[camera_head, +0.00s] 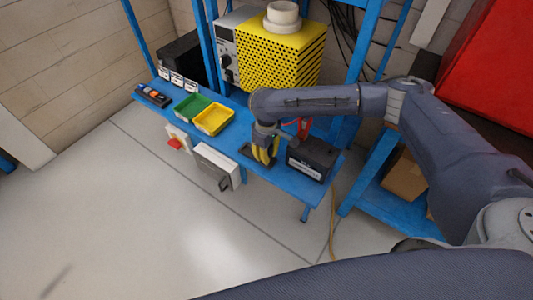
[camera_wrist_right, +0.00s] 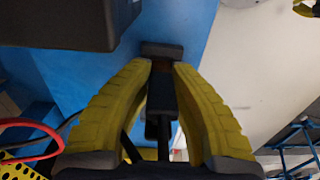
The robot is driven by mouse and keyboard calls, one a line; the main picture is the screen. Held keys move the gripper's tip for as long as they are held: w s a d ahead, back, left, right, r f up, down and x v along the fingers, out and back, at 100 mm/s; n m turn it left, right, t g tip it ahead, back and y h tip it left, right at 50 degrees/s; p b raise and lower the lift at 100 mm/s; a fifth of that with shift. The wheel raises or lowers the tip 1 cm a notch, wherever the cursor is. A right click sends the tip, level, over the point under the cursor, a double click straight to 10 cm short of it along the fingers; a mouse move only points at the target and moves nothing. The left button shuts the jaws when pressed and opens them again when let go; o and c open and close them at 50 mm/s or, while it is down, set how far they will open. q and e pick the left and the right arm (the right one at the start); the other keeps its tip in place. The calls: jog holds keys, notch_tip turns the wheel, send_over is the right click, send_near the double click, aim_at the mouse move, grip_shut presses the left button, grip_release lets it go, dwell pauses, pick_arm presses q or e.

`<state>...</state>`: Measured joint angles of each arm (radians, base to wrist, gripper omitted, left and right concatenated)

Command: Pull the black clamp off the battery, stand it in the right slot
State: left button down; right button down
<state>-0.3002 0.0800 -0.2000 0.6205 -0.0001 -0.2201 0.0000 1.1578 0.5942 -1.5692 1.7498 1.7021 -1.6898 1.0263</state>
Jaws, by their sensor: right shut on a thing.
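The black battery (camera_head: 312,158) stands on the blue bench at its right end; its dark side also shows at the upper left of the right wrist view (camera_wrist_right: 65,22). My right gripper (camera_head: 264,158), with yellow fingers, points down just left of the battery. In the right wrist view its fingers (camera_wrist_right: 162,75) are shut on the black clamp (camera_wrist_right: 160,98), which is apart from the battery. A dark holder (camera_head: 246,150) lies on the bench under the gripper; its slots are mostly hidden. I cannot tell whether the clamp touches it. My left gripper is out of view.
A red clamp or cable (camera_head: 304,127) is by the back of the battery. Green (camera_head: 191,106) and yellow (camera_head: 213,119) bins stand left of the gripper. A yellow perforated box (camera_head: 277,62) stands behind. The bench's front edge is close to the gripper.

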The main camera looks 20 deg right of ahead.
jog(key=shift+f, duration=0.25)
jog(key=c, duration=1.3)
grip_release()
notch_tip(320, 180, up, 12)
jog(key=shift+f, duration=0.1)
